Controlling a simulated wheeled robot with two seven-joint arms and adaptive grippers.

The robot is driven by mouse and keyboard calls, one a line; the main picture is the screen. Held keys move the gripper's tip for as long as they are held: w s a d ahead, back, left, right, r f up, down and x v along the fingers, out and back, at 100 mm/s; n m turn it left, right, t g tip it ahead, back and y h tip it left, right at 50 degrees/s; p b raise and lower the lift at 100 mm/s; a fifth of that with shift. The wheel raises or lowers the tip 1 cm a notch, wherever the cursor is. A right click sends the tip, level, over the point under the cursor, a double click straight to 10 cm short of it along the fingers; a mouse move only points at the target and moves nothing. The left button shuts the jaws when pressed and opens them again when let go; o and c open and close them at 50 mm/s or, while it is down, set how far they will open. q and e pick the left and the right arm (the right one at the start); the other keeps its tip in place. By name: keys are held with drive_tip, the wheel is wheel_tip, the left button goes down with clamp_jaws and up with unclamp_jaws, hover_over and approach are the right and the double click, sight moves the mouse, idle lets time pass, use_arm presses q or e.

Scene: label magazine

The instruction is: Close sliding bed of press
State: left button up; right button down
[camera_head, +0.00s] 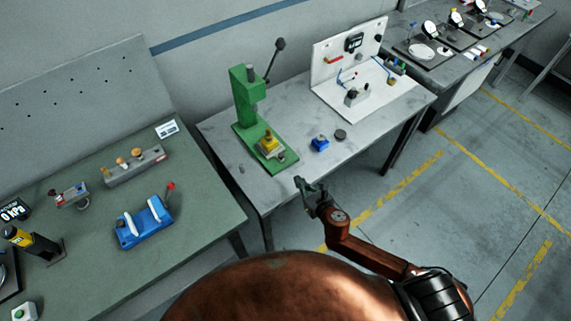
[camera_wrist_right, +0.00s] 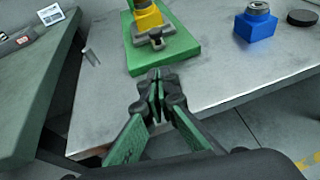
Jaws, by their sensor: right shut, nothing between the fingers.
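The green press (camera_head: 245,100) stands on the middle grey table, with a black-knobbed lever (camera_head: 273,60) rising at its upper right. Its green base (camera_head: 250,133) reaches toward the table's front edge. On the front of the base sits the yellow bed piece (camera_head: 268,143), with a small grey clamp or handle (camera_head: 281,157) at its near end. In the right wrist view the yellow piece (camera_wrist_right: 148,18) and the grey handle (camera_wrist_right: 157,40) lie straight ahead. My right gripper (camera_head: 304,184) is shut and empty, near the table's front edge, apart from the handle. My left gripper is not in view.
A blue block (camera_head: 319,144) and a dark round disc (camera_head: 340,135) lie right of the press. A white panel station (camera_head: 335,65) stands farther right. A green-topped table (camera_head: 95,215) with a blue fixture (camera_head: 143,225) is at left, across a gap.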

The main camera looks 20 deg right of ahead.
drive_tip(key=x, duration=0.8)
drive_tip(key=r+x, duration=0.1)
drive_tip(key=x, duration=0.3)
drive_tip(key=shift+w+a, duration=0.1)
drive_tip(key=shift+w, duration=0.2)
